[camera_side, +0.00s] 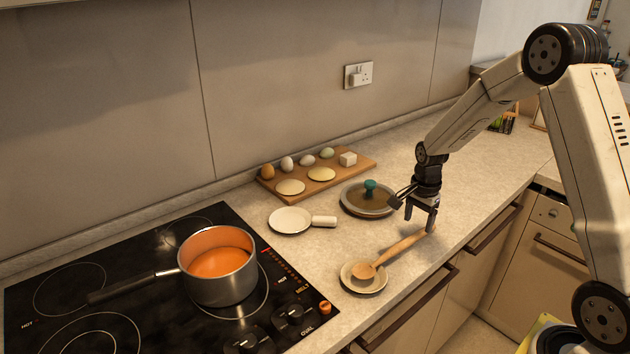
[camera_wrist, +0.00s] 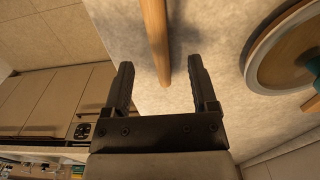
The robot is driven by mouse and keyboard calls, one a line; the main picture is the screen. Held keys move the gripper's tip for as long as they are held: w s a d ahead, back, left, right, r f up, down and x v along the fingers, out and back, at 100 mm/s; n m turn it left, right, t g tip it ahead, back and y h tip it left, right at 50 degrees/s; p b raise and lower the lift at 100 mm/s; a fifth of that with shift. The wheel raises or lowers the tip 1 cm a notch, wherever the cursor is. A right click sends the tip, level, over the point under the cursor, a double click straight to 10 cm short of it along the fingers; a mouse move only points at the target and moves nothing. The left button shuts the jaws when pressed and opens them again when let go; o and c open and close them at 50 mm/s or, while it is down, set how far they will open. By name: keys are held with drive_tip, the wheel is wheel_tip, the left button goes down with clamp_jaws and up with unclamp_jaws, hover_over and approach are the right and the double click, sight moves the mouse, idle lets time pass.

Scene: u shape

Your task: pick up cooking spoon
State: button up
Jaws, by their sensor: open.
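The wooden cooking spoon (camera_side: 397,249) lies with its bowl end on a small round dish (camera_side: 377,284) near the counter's front edge. Its handle slants up to the right, towards my gripper. My gripper (camera_side: 420,222) is open and empty, pointing down close to the handle's far end. In the wrist view, the spoon handle (camera_wrist: 157,40) comes down from the top, and its end lies between the lines of the two fingers of my gripper (camera_wrist: 162,80). I cannot tell the exact height of the fingers above the handle.
A pan lid (camera_side: 365,203) with a teal knob lies just left of my gripper. A white ladle-like dish (camera_side: 290,220), a wooden board (camera_side: 317,183) with eggs, and a pot (camera_side: 218,281) of orange soup on the black hob (camera_side: 60,270) stand further left.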

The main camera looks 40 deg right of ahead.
sight(416, 234)
drive_tip(key=shift+f, duration=2.25)
drive_tip(key=shift+c, duration=0.2)
clamp_jaws()
